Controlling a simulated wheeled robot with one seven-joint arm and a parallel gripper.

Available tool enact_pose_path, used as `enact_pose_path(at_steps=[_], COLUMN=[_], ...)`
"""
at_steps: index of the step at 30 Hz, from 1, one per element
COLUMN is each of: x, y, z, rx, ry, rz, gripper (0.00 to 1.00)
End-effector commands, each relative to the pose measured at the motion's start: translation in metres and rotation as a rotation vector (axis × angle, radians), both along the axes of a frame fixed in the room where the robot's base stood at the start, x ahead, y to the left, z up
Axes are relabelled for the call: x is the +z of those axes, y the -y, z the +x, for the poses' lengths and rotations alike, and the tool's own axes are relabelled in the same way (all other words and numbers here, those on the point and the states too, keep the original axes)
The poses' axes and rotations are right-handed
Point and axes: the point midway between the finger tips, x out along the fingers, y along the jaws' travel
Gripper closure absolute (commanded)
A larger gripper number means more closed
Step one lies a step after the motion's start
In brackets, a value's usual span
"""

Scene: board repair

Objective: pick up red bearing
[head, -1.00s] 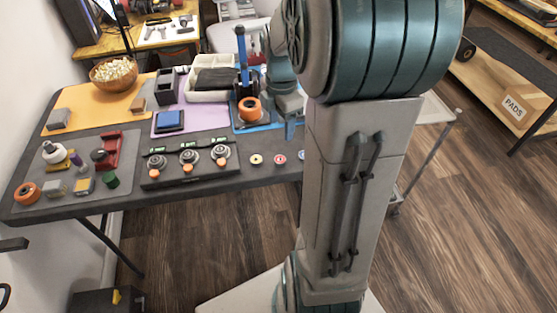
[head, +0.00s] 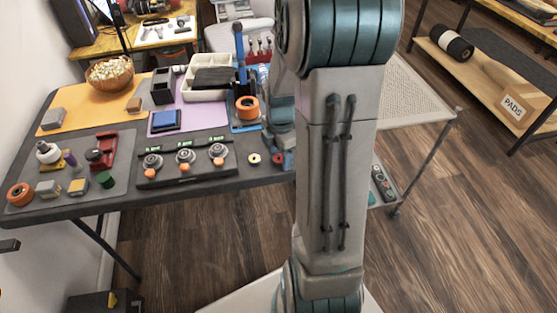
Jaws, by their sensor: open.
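The red bearing (head: 277,159) is a small ring near the front edge of the dark table, right of the yellow bearing (head: 254,158). My gripper (head: 279,148) points down close to the red bearing, just above or around it; I cannot tell whether they touch. My own arm link hides part of the gripper and the table to its right. The fingertips are small and partly hidden. The gripper is open, and I see nothing lifted in it.
Left of the bearings stands a black fixture (head: 185,172) with several round gauges. Behind are an orange roll on a blue stand (head: 246,107) and a blue box (head: 166,120) on a purple mat. A grey mat (head: 120,190) at left holds several small items.

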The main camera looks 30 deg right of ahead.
Motion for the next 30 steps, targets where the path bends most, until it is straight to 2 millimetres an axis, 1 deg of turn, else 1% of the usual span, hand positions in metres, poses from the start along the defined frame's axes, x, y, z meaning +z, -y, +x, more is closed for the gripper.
enact_pose_path(at_steps=[4, 5, 6, 8, 9, 18, 22, 26, 29, 30], x=[0.0, 0.0, 0.001, 0.001, 0.001, 0.001, 0.007, 0.022, 0.042, 0.048], y=[0.0, 0.0, 0.0, 0.0, 0.0, 0.0, 0.0, 0.0, 0.001, 0.004], z=[0.0, 0.0, 0.0, 0.0, 0.0, 0.0, 0.001, 0.001, 0.001, -0.002], rx=[0.0, 0.0, 0.0, 0.0, 0.0, 0.0, 0.0, -0.001, 0.0, -0.004], ry=[0.0, 0.0, 0.0, 0.0, 0.0, 0.001, 0.002, 0.005, 0.007, 0.004], rz=[0.0, 0.0, 0.0, 0.0, 0.0, 0.0, -0.001, -0.002, -0.002, -0.002], gripper=[0.45, 0.53, 0.64, 0.81, 0.92, 0.93, 0.93, 0.93, 0.93, 0.93])
